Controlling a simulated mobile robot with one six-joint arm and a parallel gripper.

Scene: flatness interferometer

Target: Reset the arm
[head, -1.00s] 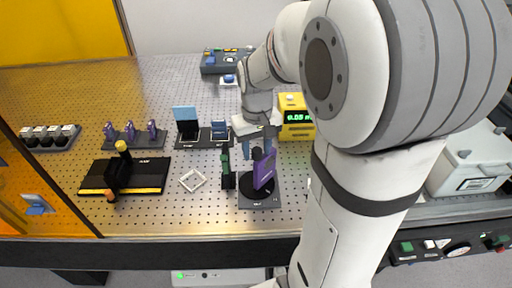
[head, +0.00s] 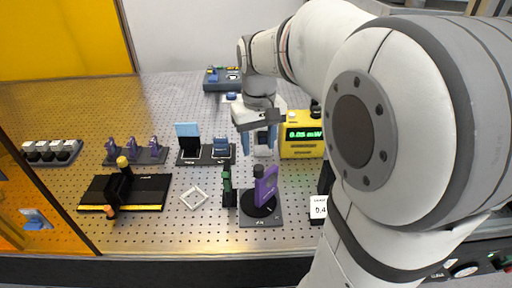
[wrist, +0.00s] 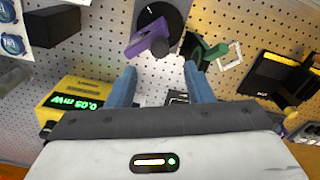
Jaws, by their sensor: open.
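My gripper (head: 261,140) hangs above the perforated bench (head: 150,222), just left of the yellow power meter (head: 300,135). In the wrist view my gripper (wrist: 160,88) shows two blue fingers spread apart with nothing between them. My white arm reaches in from the right of the head view and hides the right part of the bench. A purple piece (head: 266,187) stands on the black round mount in front of my gripper, clear of the fingers. The purple piece also shows in the wrist view (wrist: 150,36).
A green part (head: 227,186) and a white square frame (head: 193,198) are left of the round mount. Farther left are a black stage (head: 150,190), a rack of purple pieces (head: 136,156) and a holder with blue plates (head: 207,155). A blue-grey box (head: 220,80) stands at the back.

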